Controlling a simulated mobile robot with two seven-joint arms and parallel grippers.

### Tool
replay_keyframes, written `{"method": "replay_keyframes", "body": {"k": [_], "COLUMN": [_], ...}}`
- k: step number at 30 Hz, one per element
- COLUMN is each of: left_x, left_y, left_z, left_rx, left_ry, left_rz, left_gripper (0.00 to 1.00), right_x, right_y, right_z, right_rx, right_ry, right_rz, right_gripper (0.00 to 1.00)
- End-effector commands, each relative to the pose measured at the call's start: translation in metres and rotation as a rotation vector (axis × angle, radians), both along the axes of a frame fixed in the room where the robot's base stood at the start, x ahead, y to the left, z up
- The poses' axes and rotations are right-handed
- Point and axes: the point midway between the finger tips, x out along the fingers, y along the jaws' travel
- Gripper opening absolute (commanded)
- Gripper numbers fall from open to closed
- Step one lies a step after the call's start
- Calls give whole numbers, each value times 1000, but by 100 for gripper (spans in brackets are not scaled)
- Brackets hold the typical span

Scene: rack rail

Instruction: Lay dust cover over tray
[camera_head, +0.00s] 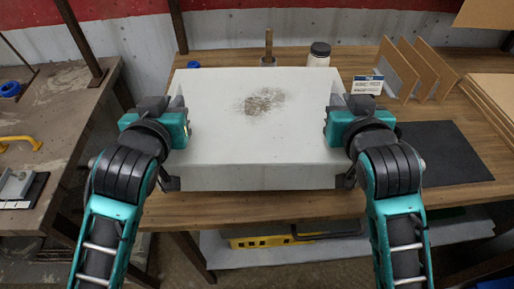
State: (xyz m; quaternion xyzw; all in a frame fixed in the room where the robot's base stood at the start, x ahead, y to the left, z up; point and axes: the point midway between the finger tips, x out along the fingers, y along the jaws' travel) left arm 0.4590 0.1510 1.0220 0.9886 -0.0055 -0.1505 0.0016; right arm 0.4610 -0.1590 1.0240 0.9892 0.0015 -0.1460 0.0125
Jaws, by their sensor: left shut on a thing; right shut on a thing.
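The dust cover (225,130) is a large white, box-shaped sheet with a brown dusty stain on top. It sits in the middle of the wooden table, and its front side hangs down near the table's front edge. No tray shows; anything under the cover is hidden. My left gripper (174,118) is shut at the cover's left side. My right gripper (338,115) is shut at its right side. The fingertips are partly hidden, but both seem to grip the cover's side edges.
Behind the cover stand a dark-lidded jar (319,56), a wooden-handled tool (268,47) and a small blue item (193,65). A label card (367,85), upright brown panels (411,65) and a black mat (445,151) are on the right. The table's front strip (250,205) is clear.

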Motion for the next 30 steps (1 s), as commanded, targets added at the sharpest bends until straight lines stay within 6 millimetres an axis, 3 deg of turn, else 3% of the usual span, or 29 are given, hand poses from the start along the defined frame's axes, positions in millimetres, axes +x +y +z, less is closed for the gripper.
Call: {"method": "replay_keyframes", "body": {"k": [1, 10, 30], "left_x": [1, 1, 1], "left_y": [8, 8, 8], "left_z": [1, -7, -47], "left_rx": [15, 15, 15], "left_ry": [-3, -3, -3], "left_rz": [21, 21, 21], "left_gripper": [0, 0, 0], "right_x": [-3, -3, -3], "right_y": [5, 5, 5], "right_z": [-3, -11, -50], "right_rx": [25, 25, 25], "right_ry": [12, 12, 12], "right_rz": [-7, -7, -7], "right_gripper": [0, 0, 0]}}
